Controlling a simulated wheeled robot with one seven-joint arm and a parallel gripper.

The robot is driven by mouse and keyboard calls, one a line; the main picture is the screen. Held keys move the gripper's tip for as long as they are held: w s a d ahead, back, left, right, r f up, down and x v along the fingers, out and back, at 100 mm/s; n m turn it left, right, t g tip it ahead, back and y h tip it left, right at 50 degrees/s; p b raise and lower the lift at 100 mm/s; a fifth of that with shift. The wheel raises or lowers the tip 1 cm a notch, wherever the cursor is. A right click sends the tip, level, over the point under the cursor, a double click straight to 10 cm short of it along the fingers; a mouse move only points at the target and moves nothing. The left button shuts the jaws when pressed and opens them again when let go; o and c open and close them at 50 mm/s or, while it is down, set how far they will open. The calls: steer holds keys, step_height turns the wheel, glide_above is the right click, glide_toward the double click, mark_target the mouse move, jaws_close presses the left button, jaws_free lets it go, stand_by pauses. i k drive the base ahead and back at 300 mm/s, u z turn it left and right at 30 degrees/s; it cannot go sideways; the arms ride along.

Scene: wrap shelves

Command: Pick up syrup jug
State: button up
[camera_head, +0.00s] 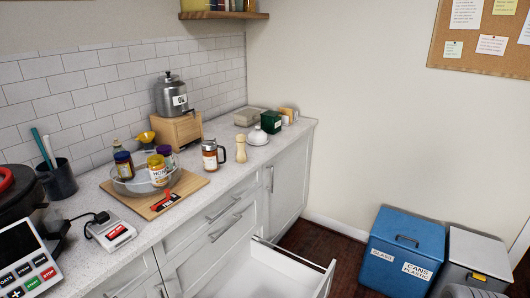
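The syrup jug (210,156) looks to be the small clear jug with amber-brown contents, a metal-coloured top, a dark handle on its right side and a pale label. It stands upright on the speckled counter (228,172), just beyond the right end of a wooden board (190,192). A pale wooden pepper-mill shape (241,148) stands close to its right. My gripper is not in view.
A metal bowl with several jars, one yellow-lidded honey jar (157,170), stands left of the jug. A white covered dish (258,137) is farther right. An open drawer (290,268) juts out below the counter.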

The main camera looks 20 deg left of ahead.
mark_target(211, 162)
steer(key=z, duration=0.5)
steer(key=i, duration=2.35)
steer(key=u, duration=3.1)
steer(key=i, duration=0.5)
